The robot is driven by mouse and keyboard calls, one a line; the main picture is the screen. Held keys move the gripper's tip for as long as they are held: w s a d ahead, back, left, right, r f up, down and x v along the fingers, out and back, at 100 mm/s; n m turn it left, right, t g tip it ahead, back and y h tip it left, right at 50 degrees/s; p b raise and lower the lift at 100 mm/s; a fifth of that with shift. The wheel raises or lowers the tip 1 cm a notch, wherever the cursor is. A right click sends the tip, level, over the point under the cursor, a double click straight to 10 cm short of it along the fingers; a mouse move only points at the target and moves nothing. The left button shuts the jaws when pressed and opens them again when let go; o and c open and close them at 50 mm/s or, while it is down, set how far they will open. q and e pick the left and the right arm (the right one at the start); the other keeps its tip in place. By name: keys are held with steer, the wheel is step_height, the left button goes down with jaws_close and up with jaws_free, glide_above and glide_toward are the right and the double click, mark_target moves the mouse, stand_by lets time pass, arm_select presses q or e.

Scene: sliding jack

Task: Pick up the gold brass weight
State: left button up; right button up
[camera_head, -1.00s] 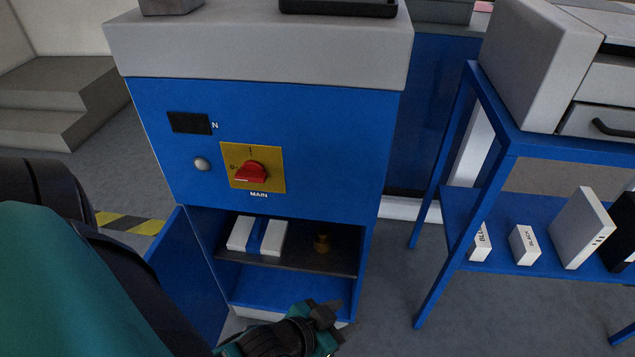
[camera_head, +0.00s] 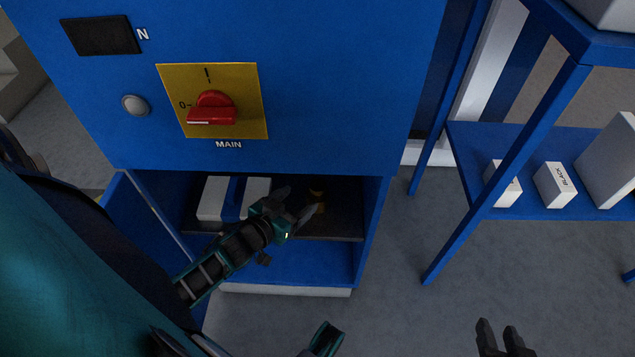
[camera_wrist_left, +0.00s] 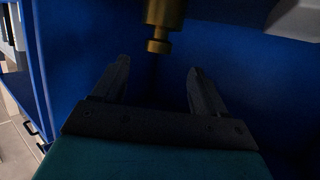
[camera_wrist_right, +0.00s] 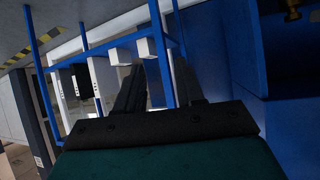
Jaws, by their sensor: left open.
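The gold brass weight (camera_head: 318,195) stands on the dark shelf (camera_head: 340,228) inside the open blue cabinet, partly hidden by my left gripper. My left gripper (camera_head: 297,203) is open and empty, its fingertips just left of the weight in the head view. In the left wrist view the weight (camera_wrist_left: 163,22) shows beyond the fingertips, roughly in line with the gap between them, apart from both. My right gripper (camera_head: 500,328) is at the lower right of the head view, over the floor, away from the cabinet. Its fingers are apart with nothing between them in the right wrist view (camera_wrist_right: 160,82).
The cabinet's right wall (camera_head: 375,215) is close to the weight. The open door (camera_head: 150,225) is at left. A blue rack (camera_head: 470,215) with white boxes stands at right.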

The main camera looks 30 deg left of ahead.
mark_target(318, 185)
arm_select(q)
steer(key=x, duration=0.3)
steer(key=shift+w+d+f+b, duration=0.1)
steer(key=shift+w+b, duration=0.1)
steer(key=shift+b, duration=0.2)
steer(key=b+x, duration=0.2)
steer(key=x, duration=0.3)
steer(key=shift+w, duration=0.25)
steer(key=shift+c, duration=0.3)
arm_select(e)
steer(key=shift+a+f, duration=0.25)
steer(key=shift+f, duration=0.2)
steer(key=shift+a+f, duration=0.2)
steer(key=shift+f, duration=0.25)
arm_select(q)
steer(key=shift+d, duration=0.1)
jaws_close()
arm_select(e)
steer(key=shift+d+f, duration=0.1)
steer(key=shift+f, duration=0.1)
arm_select(q)
steer(key=shift+w+r, duration=0.1)
steer(key=shift+r, duration=0.1)
